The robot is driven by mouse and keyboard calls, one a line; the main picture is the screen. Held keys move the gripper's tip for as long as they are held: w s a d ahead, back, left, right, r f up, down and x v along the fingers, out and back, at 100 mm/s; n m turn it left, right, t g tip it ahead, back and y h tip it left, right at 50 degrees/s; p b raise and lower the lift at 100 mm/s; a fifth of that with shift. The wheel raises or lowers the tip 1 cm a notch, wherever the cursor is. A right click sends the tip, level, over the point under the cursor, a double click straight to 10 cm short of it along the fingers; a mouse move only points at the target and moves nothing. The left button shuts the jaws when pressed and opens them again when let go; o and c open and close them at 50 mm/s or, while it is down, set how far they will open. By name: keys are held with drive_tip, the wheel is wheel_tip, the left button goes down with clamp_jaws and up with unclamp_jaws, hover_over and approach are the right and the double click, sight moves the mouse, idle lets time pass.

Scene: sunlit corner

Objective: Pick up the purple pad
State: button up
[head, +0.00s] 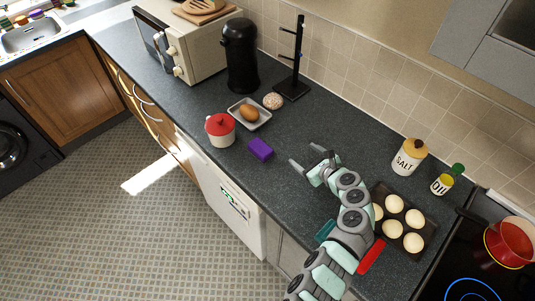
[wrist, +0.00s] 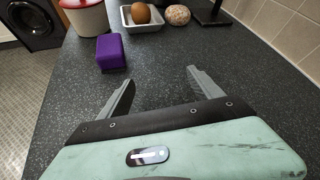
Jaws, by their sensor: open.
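The purple pad (head: 260,149) is a small block lying on the dark countertop near its front edge, just right of a white pot with a red lid. In the wrist view the purple pad (wrist: 110,52) lies ahead and to the left of the fingers. My gripper (head: 304,155) is open and empty above the counter, to the right of the pad and apart from it. In the wrist view my gripper (wrist: 160,82) shows both fingers spread with nothing between them.
The red-lidded pot (head: 220,130) and a white dish (head: 249,114) with a brown egg stand close to the pad. A speckled round object (head: 273,101) and a black stand (head: 292,88) are behind. A muffin tray (head: 429,231) is right of my arm. Counter between gripper and pad is clear.

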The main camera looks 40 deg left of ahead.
sight(262, 148)
drive_tip(key=s+a+g, duration=0.1)
drive_tip(key=s+a, duration=0.1)
drive_tip(key=s+a+g+y, duration=0.1)
drive_tip(key=s, duration=0.1)
drive_tip(key=s+a+r+g, duration=0.1)
drive_tip(key=s+a, duration=0.1)
drive_tip(key=shift+s+a+g+y, duration=0.25)
drive_tip(key=shift+a+g+y, duration=0.05)
drive_tip(key=shift+a+y, duration=0.1)
drive_tip(key=b+x, duration=0.1)
drive_tip(key=x, duration=0.4)
drive_tip(key=shift+a+f, duration=0.15)
drive_tip(key=shift+a, duration=0.05)
drive_tip(key=b+x, duration=0.1)
drive_tip(key=x, duration=0.3)
drive_tip(key=shift+a+b, duration=0.15)
drive_tip(key=shift+b, duration=0.25)
drive_tip(key=shift+w+a, duration=0.2)
drive_tip(key=shift+a, duration=0.2)
drive_tip(key=shift+c, duration=0.3)
drive_tip(key=c, duration=1.4)
